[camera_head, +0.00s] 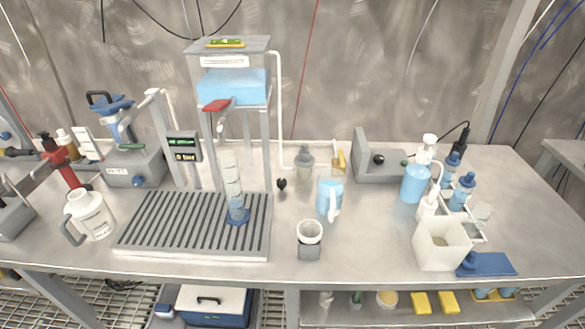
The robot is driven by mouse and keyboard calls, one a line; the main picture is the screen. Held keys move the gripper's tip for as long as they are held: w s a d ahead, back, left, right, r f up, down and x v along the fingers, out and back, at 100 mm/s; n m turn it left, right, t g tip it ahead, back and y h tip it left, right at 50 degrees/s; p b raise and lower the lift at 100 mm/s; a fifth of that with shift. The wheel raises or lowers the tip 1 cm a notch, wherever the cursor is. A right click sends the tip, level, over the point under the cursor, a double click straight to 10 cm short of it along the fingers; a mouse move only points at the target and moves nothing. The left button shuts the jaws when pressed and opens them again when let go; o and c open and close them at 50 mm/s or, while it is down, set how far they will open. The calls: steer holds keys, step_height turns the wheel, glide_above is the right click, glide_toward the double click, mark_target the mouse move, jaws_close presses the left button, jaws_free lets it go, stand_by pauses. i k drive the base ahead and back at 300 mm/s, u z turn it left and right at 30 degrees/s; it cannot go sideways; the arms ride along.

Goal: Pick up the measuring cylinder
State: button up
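The measuring cylinder (233,187) is tall, clear and graduated, with a blue foot. It stands upright on the right part of a slotted grey drain grate (160,222) on the steel table. It is below and in front of a stand holding a tank of blue liquid (232,87) with a red lever (217,105). Nothing covers most of the cylinder. My gripper is not in view.
A white box (441,243) and bottles (416,182) are farther right. Bare table lies between cup and box.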

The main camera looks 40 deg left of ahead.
mark_target(236, 214)
steer(key=u, duration=0.7)
steer(key=i, duration=0.1)
steer(key=z, duration=1.7)
steer(key=k, duration=2.2)
steer(key=u, duration=2.2)
steer(key=i, duration=0.5)
steer(key=u, duration=0.15)
